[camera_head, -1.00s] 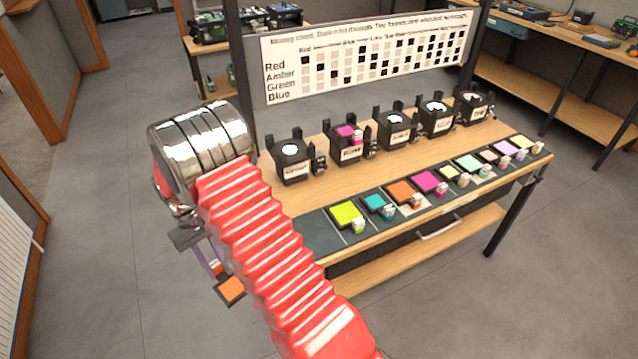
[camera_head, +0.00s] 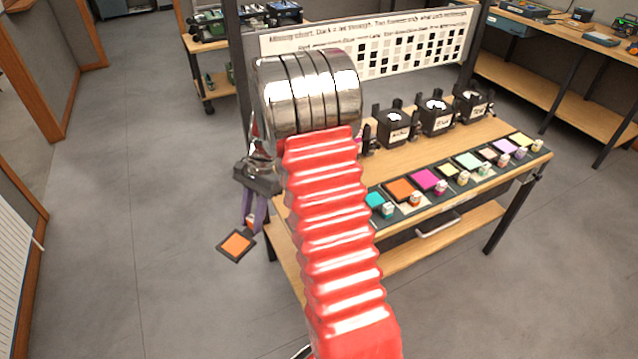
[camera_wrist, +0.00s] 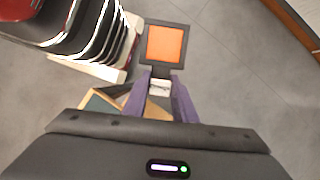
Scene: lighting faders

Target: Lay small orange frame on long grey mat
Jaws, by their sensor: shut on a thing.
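My gripper (camera_head: 254,222) is shut on the small orange frame (camera_head: 236,244), a dark square with an orange centre and a pale tab. It hangs clear of the table, over the floor beyond its left edge. In the wrist view the frame (camera_wrist: 165,45) sticks out ahead of my purple fingers (camera_wrist: 160,90), which pinch the tab. The long grey mat (camera_head: 408,208) runs along the table's near edge and bears several coloured frames, one of them orange (camera_head: 400,190). My red arm hides the mat's left end.
Black lamp holders (camera_head: 436,118) stand along the table's (camera_head: 450,150) back, some hidden by my arm. A white chart board (camera_head: 400,45) rises behind them. A handle (camera_head: 438,228) sits under the front edge. Open floor lies left of the table.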

